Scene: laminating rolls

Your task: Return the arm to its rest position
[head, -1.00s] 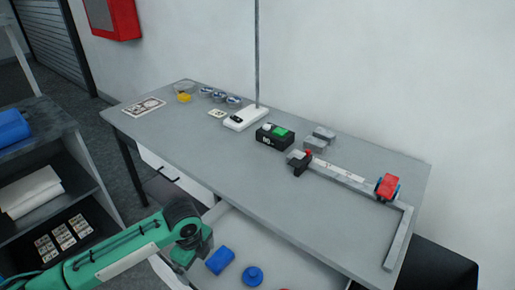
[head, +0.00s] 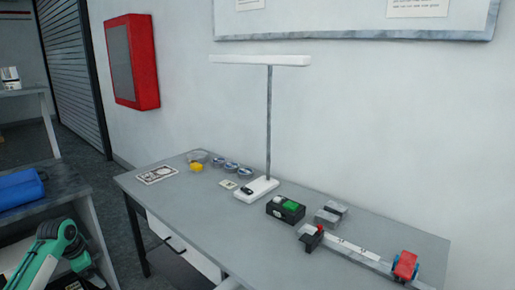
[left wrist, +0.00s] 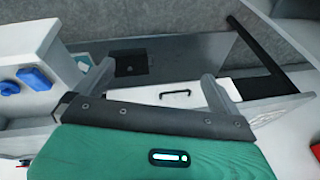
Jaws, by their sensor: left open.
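My left arm (head: 40,255) is green with dark joints and shows at the lower left of the head view, in front of the dark shelf unit. In the left wrist view my left gripper (left wrist: 157,80) has its two grey fingers wide apart, with nothing between them. Beyond the fingers is a white drawer front with a dark handle (left wrist: 175,93); I cannot tell how far away it is. My right arm and gripper are not in view.
The grey table (head: 190,210) carries a white lamp (head: 258,188), a black box with a green top (head: 286,208) and a rail with a red part (head: 405,265). A shelf unit with a blue roll (head: 20,188) stands left. Blue items (left wrist: 35,78) lie at the wrist view's left.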

